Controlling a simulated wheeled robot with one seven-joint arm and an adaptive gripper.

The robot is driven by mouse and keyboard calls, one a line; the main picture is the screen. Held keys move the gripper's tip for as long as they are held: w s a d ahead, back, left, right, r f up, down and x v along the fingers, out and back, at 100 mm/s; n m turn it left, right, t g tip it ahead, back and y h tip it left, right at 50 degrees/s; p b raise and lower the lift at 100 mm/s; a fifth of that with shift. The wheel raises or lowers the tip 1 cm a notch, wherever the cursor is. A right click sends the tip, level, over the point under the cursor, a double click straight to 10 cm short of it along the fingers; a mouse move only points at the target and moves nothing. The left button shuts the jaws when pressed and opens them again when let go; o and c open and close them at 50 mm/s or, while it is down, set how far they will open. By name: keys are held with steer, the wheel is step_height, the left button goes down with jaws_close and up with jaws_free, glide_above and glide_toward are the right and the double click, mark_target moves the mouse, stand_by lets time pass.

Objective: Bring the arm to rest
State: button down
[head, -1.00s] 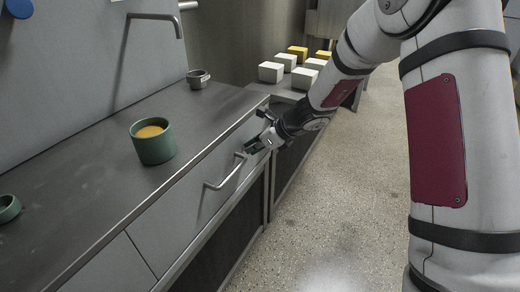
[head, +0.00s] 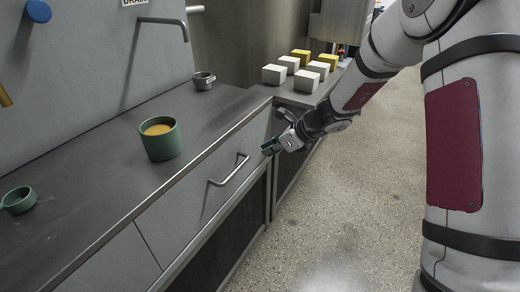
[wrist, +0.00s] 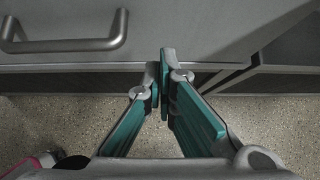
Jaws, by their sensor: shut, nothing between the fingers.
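My gripper (head: 271,147) is at the end of my arm in the head view, in front of the grey drawer front and just right of its handle. In the wrist view its two teal fingers (wrist: 164,82) meet at the tips, shut and empty. The drawer handle (head: 230,170) is a metal bar; it also shows at the upper left of the wrist view (wrist: 70,45), apart from the fingers. The drawer (head: 190,205) looks closed.
A green cup with orange contents (head: 161,140) stands on the grey counter (head: 95,190). A small green cup (head: 19,200) and a small grey cup (head: 203,80) are also there. Several white and yellow blocks (head: 306,81) sit farther back. The floor (head: 350,200) at right is clear.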

steer(key=p+v, duration=0.2)
steer(key=v, duration=0.6)
steer(key=s+a+r+n+g+h, duration=0.1)
steer(key=s+a+r+n+g, duration=0.1)
steer(key=s+r+n, duration=0.7)
steer(key=s+a+r+n+g, duration=0.15)
steer(key=s+r+n, duration=0.35)
steer(key=s, duration=0.7)
steer(key=s+d+n+g+h, duration=0.1)
steer(key=s+d+n+h, duration=0.35)
steer(key=s, duration=0.65)
steer(key=s+d+n+h, duration=0.2)
steer(key=s+d+n, duration=0.4)
steer(key=s, duration=0.5)
step_height(320, 180, up, 24)
steer(key=a+t+p, duration=0.1)
steer(key=t+p, duration=0.2)
steer(key=p, duration=1.8)
steer(key=shift+s+f+n+p, duration=0.2)
steer(key=shift+s+n+p, duration=0.1)
steer(key=shift+n+p, duration=0.1)
steer(key=shift+t, duration=0.25)
